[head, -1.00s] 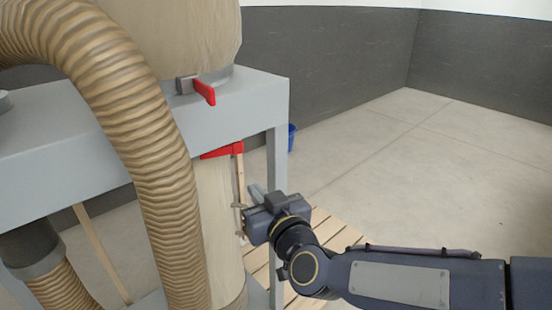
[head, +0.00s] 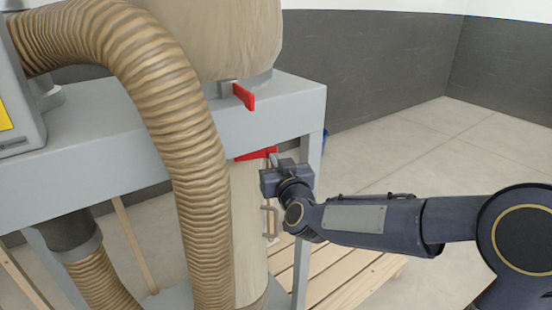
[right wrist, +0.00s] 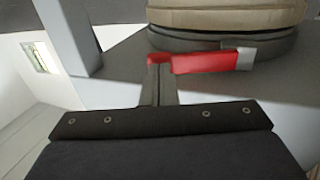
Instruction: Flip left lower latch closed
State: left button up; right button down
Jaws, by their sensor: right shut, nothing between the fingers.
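The lower red latch (head: 256,154) sits under the grey frame's edge, at the top of the lower tan bag (head: 248,225). My right gripper (head: 273,160) is shut and empty, with its fingertips at the latch's right end in the head view. In the right wrist view, the shut fingers (right wrist: 158,82) point at the red latch (right wrist: 207,62) and overlap its left end. I cannot tell whether they touch it. The latch lies roughly level beside a dark grey ring. An upper red latch (head: 244,96) is above the frame. My left gripper is not in view.
A ribbed tan hose (head: 180,120) hangs in front of the grey frame (head: 100,170), left of the latch. A grey frame leg (head: 309,180) stands close to my right gripper. A wooden slatted platform (head: 340,280) lies below. Open floor is at the right.

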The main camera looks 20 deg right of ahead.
jog(key=shift+w, duration=0.25)
jog(key=w, duration=0.1)
jog(key=w+b, duration=0.1)
jog(key=w, duration=0.1)
jog(key=shift+w+d, duration=0.15)
jog(key=shift+d, duration=0.25)
jog(key=shift+r, duration=0.1)
jog(key=shift+d, duration=0.1)
